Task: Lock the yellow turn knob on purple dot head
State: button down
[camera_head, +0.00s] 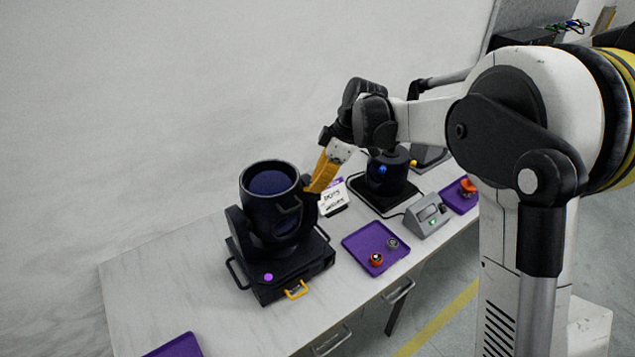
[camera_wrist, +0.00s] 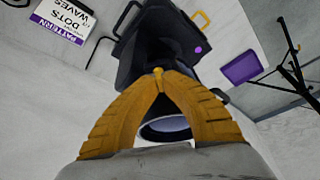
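The purple dot head is a black moving-head light (camera_head: 270,205) at the left of the table, with a purple dot (camera_head: 268,277) on its base. It also shows in the wrist view (camera_wrist: 160,38), with its purple dot (camera_wrist: 198,49). My gripper (camera_head: 311,189) is at the right side of its yoke. In the wrist view my gripper's (camera_wrist: 158,74) orange-yellow fingers arch together at the tips. A small brighter yellow piece between the tips looks like the yellow turn knob (camera_wrist: 158,82). The fingers hide most of it, and its turned position cannot be seen.
A sign card (camera_head: 333,198) stands just right of the head. Another black light (camera_head: 388,172) is behind it. A purple tray (camera_head: 362,240) with small knobs and a grey box (camera_head: 427,216) are to the right. A yellow handle (camera_head: 297,290) sticks out from the head's base.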

jog(key=shift+n, duration=0.4)
jog(key=c, duration=1.8)
grip_release()
jog(key=shift+c, duration=0.2)
jog(key=v, duration=1.2)
jog(key=shift+w, duration=0.2)
jog(key=s+d+f+m+t+h+b, duration=0.1)
jog(key=s+d+m+t+b, duration=0.2)
jog(key=s, duration=0.4)
jog(key=s+d+f+m+h+b, duration=0.1)
jog(key=s+d+m+b, duration=0.1)
jog(key=s+d+m, duration=0.35)
jog(key=s+d+f+m+t+h+b, duration=0.2)
jog(key=s+f+m, duration=0.7)
jog(key=s, duration=0.6)
notch_tip(320, 180, down, 2)
jog(key=shift+d+f+t+h+b, duration=0.15)
jog(key=shift+d+t+h+b, duration=0.15)
jog(key=shift+d+t+b, duration=0.75)
